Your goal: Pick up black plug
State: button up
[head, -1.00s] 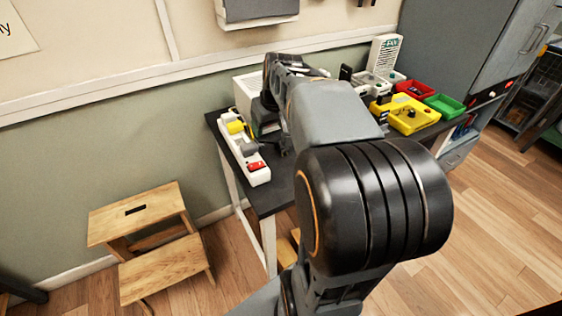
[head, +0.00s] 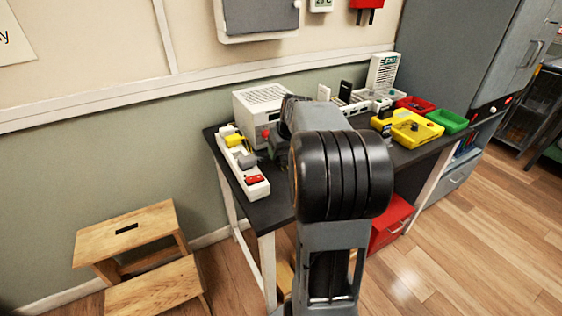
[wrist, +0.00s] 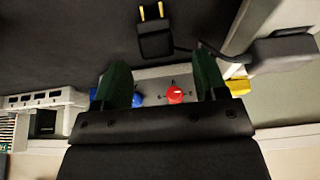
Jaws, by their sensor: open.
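The black plug (wrist: 154,42) shows in the wrist view, lying on the dark table top with its two brass prongs toward the top edge. A dark cable runs from it to the right. My gripper (wrist: 161,62) has its two green fingers spread apart, with nothing between them. In the picture the plug is just above the gap between the fingertips, apart from both. In the head view my own arm hides the plug, and the gripper is mostly hidden too.
A white power strip (head: 257,189) with yellow, grey and red plugs runs along the table's left end. A white box (head: 262,100) with a red knob (wrist: 175,94) stands behind. A yellow tray (head: 418,133), red bin (head: 414,103) and green bin (head: 447,120) are on the right.

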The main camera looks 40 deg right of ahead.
aim_at(281, 157)
jog(key=b+x, duration=0.1)
jog(key=x, duration=0.4)
jog(key=shift+d, duration=0.1)
jog(key=c, duration=1.1)
jog(key=shift+r, duration=0.1)
jog(key=shift+c, duration=0.2)
